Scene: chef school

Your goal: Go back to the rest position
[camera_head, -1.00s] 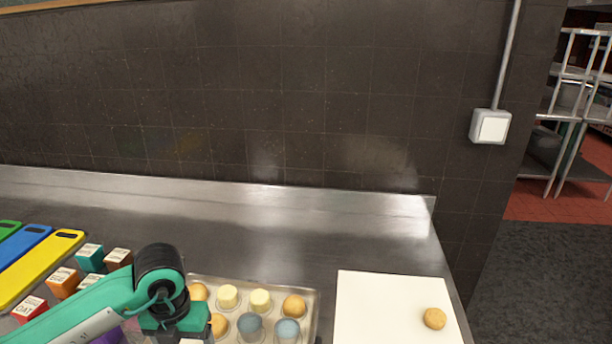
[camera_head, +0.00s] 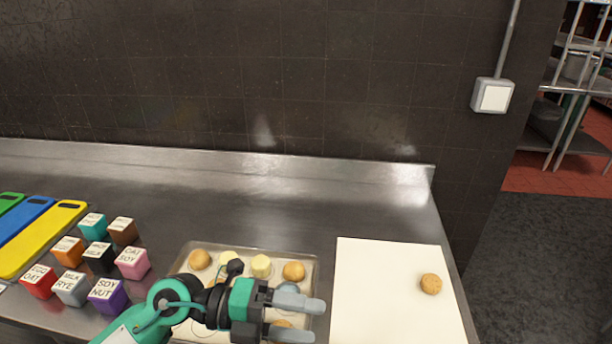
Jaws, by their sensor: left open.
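My left gripper (camera_head: 296,317) is over the front right part of a metal tray (camera_head: 186,247). Its two grey fingers point right and are apart, with nothing seen between them. My left arm comes in from the bottom left and covers much of the tray. The tray holds round tan pieces (camera_head: 293,271) and pale yellow pieces (camera_head: 261,266). A bluish piece is mostly hidden behind the upper finger, and a tan piece shows partly by the lower finger. My right gripper is not in view.
A white board (camera_head: 385,283) lies right of the tray with one tan round piece (camera_head: 430,284) on it. Several labelled cubes (camera_head: 108,295) stand at the left, by yellow (camera_head: 40,243), blue and green boards. The steel counter (camera_head: 260,210) is clear behind the tray, up to the dark wall.

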